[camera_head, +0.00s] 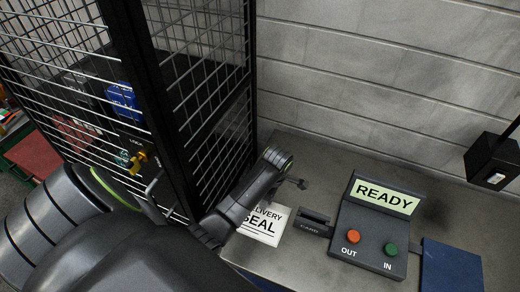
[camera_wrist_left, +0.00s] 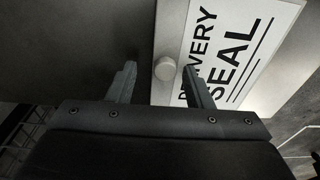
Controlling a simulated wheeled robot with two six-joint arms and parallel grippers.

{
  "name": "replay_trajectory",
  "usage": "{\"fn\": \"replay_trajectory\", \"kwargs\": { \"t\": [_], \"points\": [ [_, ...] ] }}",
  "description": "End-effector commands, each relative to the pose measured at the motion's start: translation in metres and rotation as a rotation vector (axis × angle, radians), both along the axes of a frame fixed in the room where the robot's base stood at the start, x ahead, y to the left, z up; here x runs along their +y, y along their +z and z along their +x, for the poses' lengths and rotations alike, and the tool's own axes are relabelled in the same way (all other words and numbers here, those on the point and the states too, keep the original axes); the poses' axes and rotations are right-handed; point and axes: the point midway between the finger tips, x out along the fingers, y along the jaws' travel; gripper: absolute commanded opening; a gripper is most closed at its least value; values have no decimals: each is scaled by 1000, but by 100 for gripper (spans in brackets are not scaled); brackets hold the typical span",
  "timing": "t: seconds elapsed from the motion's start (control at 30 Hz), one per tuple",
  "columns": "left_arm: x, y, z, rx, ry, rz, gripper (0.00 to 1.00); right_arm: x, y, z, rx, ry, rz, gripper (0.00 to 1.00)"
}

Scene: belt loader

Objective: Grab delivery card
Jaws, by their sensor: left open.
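The white card printed "DELIVERY SEAL" (camera_head: 262,226) lies on the grey bench, partly hidden behind my left arm in the head view. It fills the upper right of the left wrist view (camera_wrist_left: 228,50), where a small round grey knob (camera_wrist_left: 166,68) shows at its left edge. My left gripper (camera_head: 297,183) is over the card area in the head view. In the left wrist view its two fingers (camera_wrist_left: 160,72) are apart, with the knob showing between their tips. Nothing is visibly held. My right gripper is not in view.
A black mesh cage (camera_head: 205,100) stands close on the left; a wall is behind.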

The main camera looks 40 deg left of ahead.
Motion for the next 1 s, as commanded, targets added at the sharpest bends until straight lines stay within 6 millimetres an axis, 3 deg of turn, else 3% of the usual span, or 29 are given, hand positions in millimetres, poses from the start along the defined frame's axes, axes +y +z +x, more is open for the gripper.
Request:
{"fn": "replay_trajectory", "kwargs": {
  "t": [0.13, 0.3, 0.67, 1.0],
  "points": [
    [-1, -4, -1, 0, 2, -1, 46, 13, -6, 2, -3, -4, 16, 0],
    [-1, -3, 0, 0, 1, -1, 45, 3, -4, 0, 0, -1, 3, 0],
    [-1, -3, 0, -1, 1, -1, 0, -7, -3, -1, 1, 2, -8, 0],
    [-1, 0, 0, -3, 1, 0, 0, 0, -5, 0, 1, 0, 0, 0]
  ]
}}
